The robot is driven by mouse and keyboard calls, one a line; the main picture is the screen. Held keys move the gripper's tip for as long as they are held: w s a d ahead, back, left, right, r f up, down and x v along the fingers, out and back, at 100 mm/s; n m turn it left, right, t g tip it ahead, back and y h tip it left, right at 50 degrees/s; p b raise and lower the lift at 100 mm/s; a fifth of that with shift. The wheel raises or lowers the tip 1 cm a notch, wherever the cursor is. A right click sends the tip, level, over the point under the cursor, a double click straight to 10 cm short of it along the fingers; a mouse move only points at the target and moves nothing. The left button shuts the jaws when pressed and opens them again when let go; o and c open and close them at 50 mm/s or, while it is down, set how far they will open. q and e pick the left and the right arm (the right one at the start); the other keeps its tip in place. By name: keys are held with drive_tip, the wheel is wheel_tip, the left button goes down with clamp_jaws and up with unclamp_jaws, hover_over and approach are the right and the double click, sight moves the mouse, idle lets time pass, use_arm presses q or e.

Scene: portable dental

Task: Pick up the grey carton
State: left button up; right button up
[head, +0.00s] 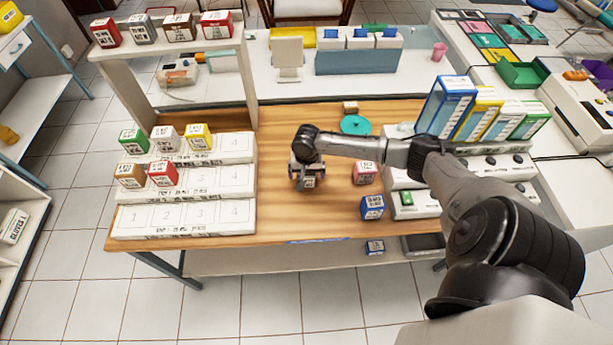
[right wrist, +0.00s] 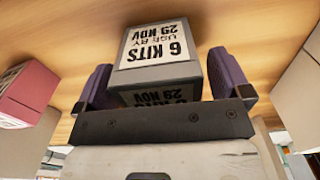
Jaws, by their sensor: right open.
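The grey carton (right wrist: 155,52), labelled "6 KITS, USE BY 29 NOV", stands on the wooden table between the two fingers of my right gripper (right wrist: 165,85). The fingers are open, one on each side, and whether they touch it cannot be told. In the head view my right gripper (head: 305,172) points down over the carton (head: 309,182) and hides most of it. My left gripper is not in view.
A pink carton (head: 365,173) and a blue carton (head: 373,208) stand to the right. Numbered stepped racks (head: 185,218) holding several cartons are at the left. A teal disc (head: 355,125) lies behind. Tall boxes (head: 447,105) stand at the right.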

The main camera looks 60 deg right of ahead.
drive_tip(key=shift+c, duration=0.4)
drive_tip(key=c, duration=0.9)
drive_tip(key=shift+c, duration=0.2)
drive_tip(key=shift+r, duration=0.2)
